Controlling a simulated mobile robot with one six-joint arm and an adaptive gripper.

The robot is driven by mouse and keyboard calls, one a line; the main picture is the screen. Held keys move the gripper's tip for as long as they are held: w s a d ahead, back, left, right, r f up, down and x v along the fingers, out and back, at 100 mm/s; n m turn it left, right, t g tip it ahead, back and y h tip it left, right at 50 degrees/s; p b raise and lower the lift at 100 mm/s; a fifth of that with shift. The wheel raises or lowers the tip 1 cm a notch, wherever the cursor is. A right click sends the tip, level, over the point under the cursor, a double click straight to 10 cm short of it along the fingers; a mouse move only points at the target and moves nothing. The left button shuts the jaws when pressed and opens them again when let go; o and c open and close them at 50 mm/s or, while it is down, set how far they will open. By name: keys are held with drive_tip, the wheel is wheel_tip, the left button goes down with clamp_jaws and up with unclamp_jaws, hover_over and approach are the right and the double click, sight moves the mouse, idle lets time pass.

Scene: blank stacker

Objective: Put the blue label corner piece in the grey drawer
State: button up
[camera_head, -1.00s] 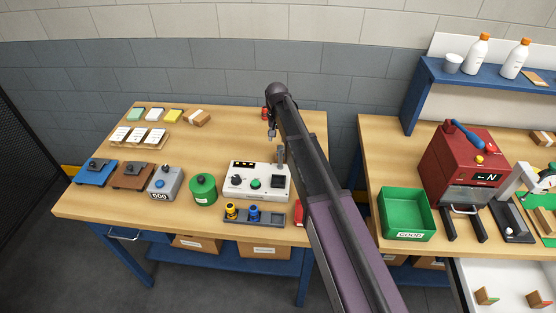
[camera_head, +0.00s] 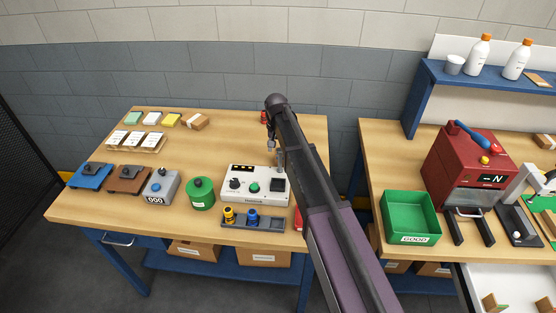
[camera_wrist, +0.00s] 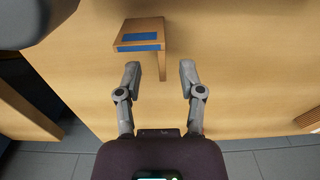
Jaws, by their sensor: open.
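The blue label corner piece (camera_wrist: 139,37) shows in the wrist view: a wooden angle with a blue strip on its face, standing on a wooden tabletop. My gripper (camera_wrist: 160,70) is open and empty, its two fingertips just short of the piece, with the piece's thin upright part roughly between their lines. I do not see the piece in the head view, where my arm covers part of the tables. A pale grey open drawer (camera_head: 465,278) is under the right table at the bottom right of the head view, partly cut off.
The drawer holds wooden corner pieces (camera_head: 494,302) with coloured labels. A green bin (camera_head: 411,236) and a red machine (camera_head: 470,165) stand on the right table. A control box (camera_head: 268,198), green canister (camera_head: 201,195) and other items crowd the left table. A gap separates the tables.

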sight(276, 158)
drive_tip(key=shift+f, duration=0.15)
drive_tip(key=shift+s+a+f+b, duration=0.1)
drive_tip(key=shift+f+b, duration=2.4)
drive_tip(key=shift+b, duration=0.05)
clamp_jaws()
